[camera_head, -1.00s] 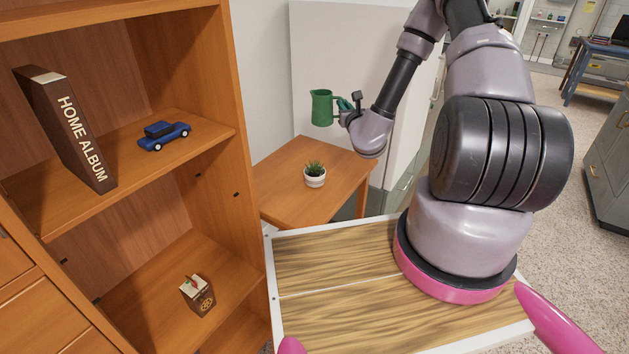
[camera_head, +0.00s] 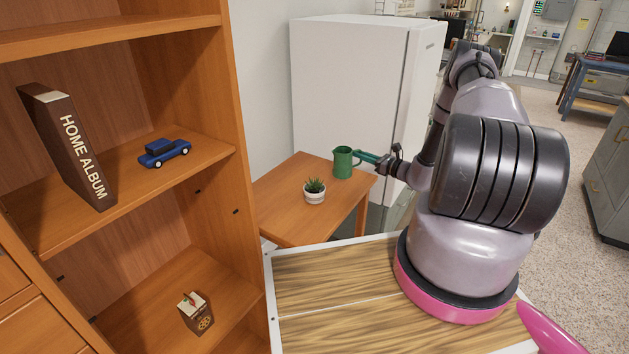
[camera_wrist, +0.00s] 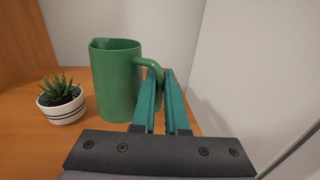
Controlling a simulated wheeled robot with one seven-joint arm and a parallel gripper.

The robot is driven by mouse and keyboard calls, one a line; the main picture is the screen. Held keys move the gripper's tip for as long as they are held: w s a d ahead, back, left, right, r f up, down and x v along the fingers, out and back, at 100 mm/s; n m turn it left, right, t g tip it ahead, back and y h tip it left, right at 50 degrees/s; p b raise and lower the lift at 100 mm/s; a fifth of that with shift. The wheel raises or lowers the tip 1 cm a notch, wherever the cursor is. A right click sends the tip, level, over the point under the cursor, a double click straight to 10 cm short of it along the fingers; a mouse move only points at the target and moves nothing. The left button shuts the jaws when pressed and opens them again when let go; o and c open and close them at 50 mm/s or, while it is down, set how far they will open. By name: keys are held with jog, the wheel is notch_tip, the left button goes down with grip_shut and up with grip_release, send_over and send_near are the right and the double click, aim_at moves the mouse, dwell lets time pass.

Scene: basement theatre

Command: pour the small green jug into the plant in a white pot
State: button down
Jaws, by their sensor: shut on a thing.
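The small green jug (camera_head: 342,163) is upright at the back right of the small wooden table (camera_head: 287,191). In the wrist view the jug (camera_wrist: 116,82) has its handle towards my gripper and its spout to the left. My gripper (camera_head: 372,157) comes from the right and is shut on the jug's handle; its green fingers (camera_wrist: 163,98) show in the wrist view. I cannot tell whether the jug's base touches the table. The plant in a white striped pot (camera_head: 315,191) stands on the table, in front and left of the jug; it also shows in the wrist view (camera_wrist: 62,100).
A white fridge (camera_head: 350,85) stands close behind and right of the table. A wooden shelf (camera_head: 120,190) on the left holds an album (camera_head: 68,145), a blue toy car (camera_head: 164,152) and a small box (camera_head: 196,314). The table's front left is clear.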

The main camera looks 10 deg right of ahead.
aim_at(347, 156)
jog(key=shift+n+g+y, duration=0.6)
jog(key=shift+g+y, duration=0.1)
jog(key=shift+y, duration=0.2)
jog(key=f, duration=0.1)
jog(key=s+d+f, duration=0.1)
jog(key=f, duration=0.1)
jog(key=d+f, duration=0.1)
jog(key=shift+s+d+f, duration=0.1)
jog(key=shift+s+f, duration=0.1)
jog(key=shift+s, duration=0.2)
jog(key=shift+r, duration=0.1)
jog(key=a+r+n+h, duration=0.1)
jog(key=a+r+n, duration=0.1)
jog(key=s+a+r+n+g+h, duration=0.1)
jog(key=a+r, duration=0.1)
jog(key=a+r+n+g+h, duration=0.1)
jog(key=a+r+n, duration=0.1)
jog(key=a, duration=0.1)
jog(key=shift+s+r+n+h, duration=0.2)
jog(key=shift+r+n+h, duration=0.1)
jog(key=shift+h, duration=0.1)
jog(key=shift+s+a+r+n+h+b, duration=0.15)
jog(key=shift+a+r+n+h+b, duration=0.2)
jog(key=shift+a+r+n+h, duration=0.3)
jog(key=shift+a+r, duration=0.15)
jog(key=shift+r, duration=0.3)
jog(key=shift+a+r+n+h, duration=0.15)
jog(key=shift+r+n+h, duration=0.05)
jog(key=shift+n+h, duration=0.05)
jog(key=shift+b, duration=0.4)
